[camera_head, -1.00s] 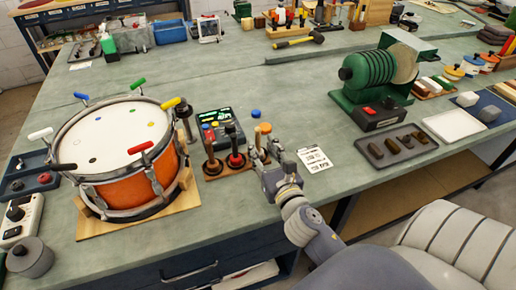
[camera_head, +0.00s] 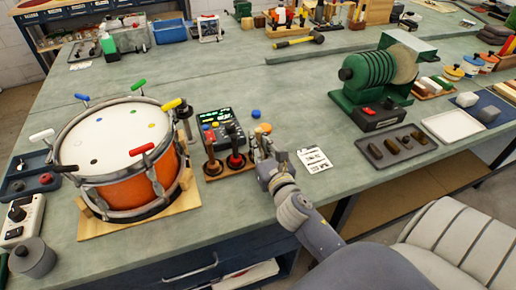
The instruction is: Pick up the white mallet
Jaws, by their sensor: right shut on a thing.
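A small rack (camera_head: 228,172) with upright mallets stands to the right of the orange drum (camera_head: 115,187). A mallet with a brown handle (camera_head: 211,150) and one with a black top and red collar (camera_head: 235,145) stand in it. At the rack's right end, my right gripper (camera_head: 262,149) is shut around the third mallet, taken as the white one. Its tan-orange top (camera_head: 265,128) shows just above the fingers. The rest of it is mostly hidden by the gripper, so its colour and whether it has left the rack cannot be told. My left gripper is not in view.
A control box with coloured buttons (camera_head: 215,125) stands just behind the rack. A printed card (camera_head: 314,159) lies to the right of my gripper. A green machine (camera_head: 375,85) and a dark tray (camera_head: 396,147) stand further right.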

